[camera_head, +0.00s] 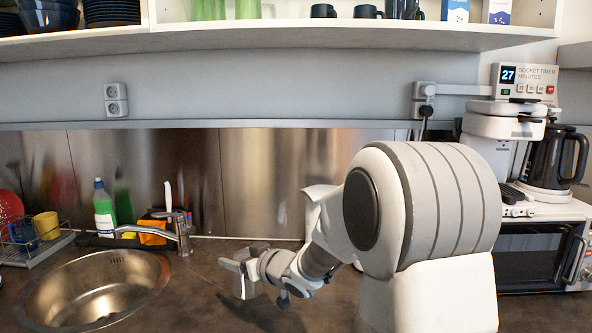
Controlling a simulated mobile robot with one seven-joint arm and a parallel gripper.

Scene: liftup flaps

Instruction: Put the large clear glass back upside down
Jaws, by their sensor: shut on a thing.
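My gripper (240,272) is low over the dark worktop, just right of the sink. It is shut on a small, pale, see-through shape, which looks like the large clear glass (244,288). The glass is hard to make out against the counter and the fingers. I cannot tell which way up it is or whether it touches the worktop. On the open shelf (340,38) above, green glasses (228,10) stand left of the middle. The upper parts of the things on the shelf are cut off by the picture's top edge.
The round sink (95,290) with its tap (180,232) is left of my gripper. A dish rack (35,250), a soap bottle (104,208) and a yellow cup (47,225) stand nearby. A coffee machine (503,125) is at right. My arm hides the middle counter.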

